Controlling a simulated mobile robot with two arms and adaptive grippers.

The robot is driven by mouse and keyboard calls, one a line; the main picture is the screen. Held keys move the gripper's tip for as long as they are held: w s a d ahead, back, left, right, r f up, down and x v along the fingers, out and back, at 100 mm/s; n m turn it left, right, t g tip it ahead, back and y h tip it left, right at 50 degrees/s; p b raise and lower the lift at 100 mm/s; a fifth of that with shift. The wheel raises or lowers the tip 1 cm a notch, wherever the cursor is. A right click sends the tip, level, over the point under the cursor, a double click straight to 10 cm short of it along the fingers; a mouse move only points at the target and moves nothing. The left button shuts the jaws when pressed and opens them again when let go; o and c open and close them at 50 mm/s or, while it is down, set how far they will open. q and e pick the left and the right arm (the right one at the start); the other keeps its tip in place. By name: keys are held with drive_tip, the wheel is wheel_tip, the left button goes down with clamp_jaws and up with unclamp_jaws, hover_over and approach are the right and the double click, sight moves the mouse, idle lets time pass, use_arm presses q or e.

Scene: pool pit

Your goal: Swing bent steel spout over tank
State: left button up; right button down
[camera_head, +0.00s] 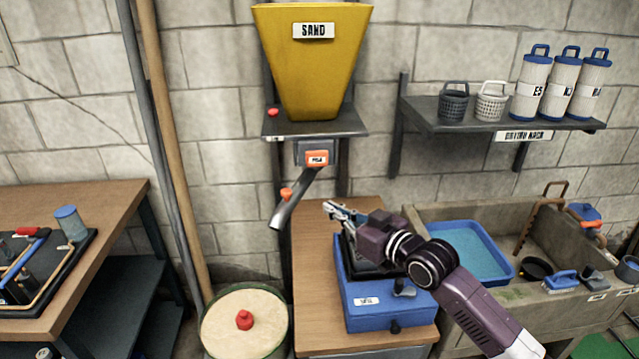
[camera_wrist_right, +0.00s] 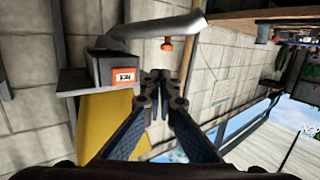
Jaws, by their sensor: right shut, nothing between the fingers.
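The bent steel spout (camera_head: 297,203) hangs under the yellow sand hopper (camera_head: 312,75), its open end angled down to the left. It has an orange knob (camera_head: 287,195). The spout also crosses the top of the right wrist view (camera_wrist_right: 158,26), its knob (camera_wrist_right: 167,45) below it. A round green-rimmed tank (camera_head: 206,311) with a sand-coloured top and red knob stands at the lower left, lower than the spout's end. My right gripper (camera_head: 333,209) is shut and empty, to the right of the spout and apart from it. My left gripper is out of view.
A wooden bench (camera_head: 310,218) with a blue box (camera_head: 375,310) lies under my right arm. A stone sink (camera_head: 505,312) with a blue tray (camera_head: 470,230) is at right. A wall shelf (camera_head: 440,113) holds several containers. Poles (camera_head: 172,150) lean at left beside another table (camera_head: 110,200).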

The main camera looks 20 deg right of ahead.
drive_tip(key=b, duration=0.7)
approach(289, 194)
drive_tip(key=shift+g, duration=0.3)
drive_tip(key=x, duration=0.5)
drive_tip(key=shift+w, duration=0.4)
drive_tip(key=shift+w+a, duration=0.2)
drive_tip(key=shift+w, duration=0.3)
drive_tip(key=shift+w+r, duration=0.1)
drive_tip(key=shift+a, duration=0.1)
